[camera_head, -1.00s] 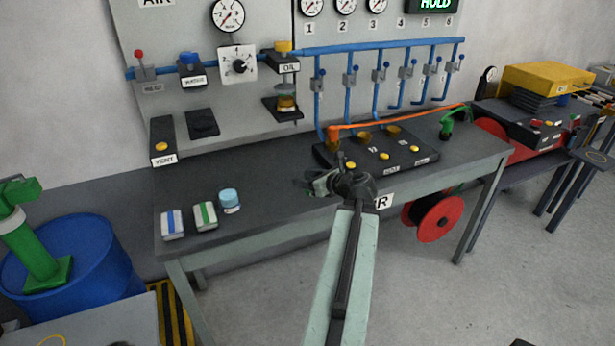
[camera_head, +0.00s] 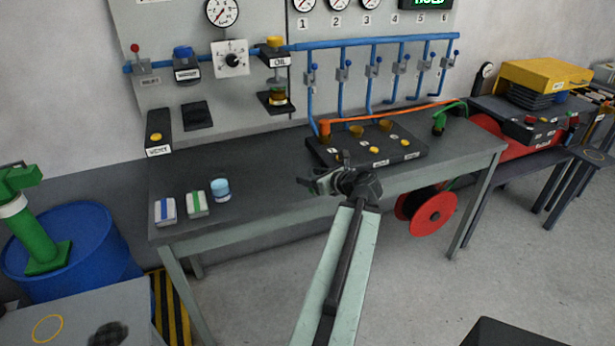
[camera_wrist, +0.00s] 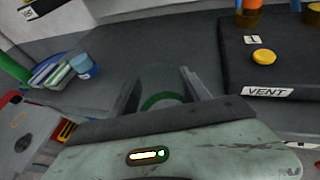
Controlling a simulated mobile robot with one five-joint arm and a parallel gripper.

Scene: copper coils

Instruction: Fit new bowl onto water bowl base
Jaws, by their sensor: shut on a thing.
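My gripper (camera_head: 322,182) is over the front of the workbench (camera_head: 255,170), left of the black valve block. In the wrist view, my gripper (camera_wrist: 160,82) has a clear bowl with a green ring (camera_wrist: 163,97) between its fingers. The fingers are shut on this bowl; its clear wall is hard to make out. The water bowl base (camera_head: 187,70), a dark unit with a blue knob and a white label, is on the wall panel, up and left of my gripper. No bowl shows under it. A dark square plate (camera_head: 196,116) is lower on the panel.
A similar oil unit (camera_head: 275,58) has an amber bowl (camera_head: 277,97) below it. The black valve block (camera_head: 365,148) is to the right. A blue drum (camera_head: 65,255) stands left.

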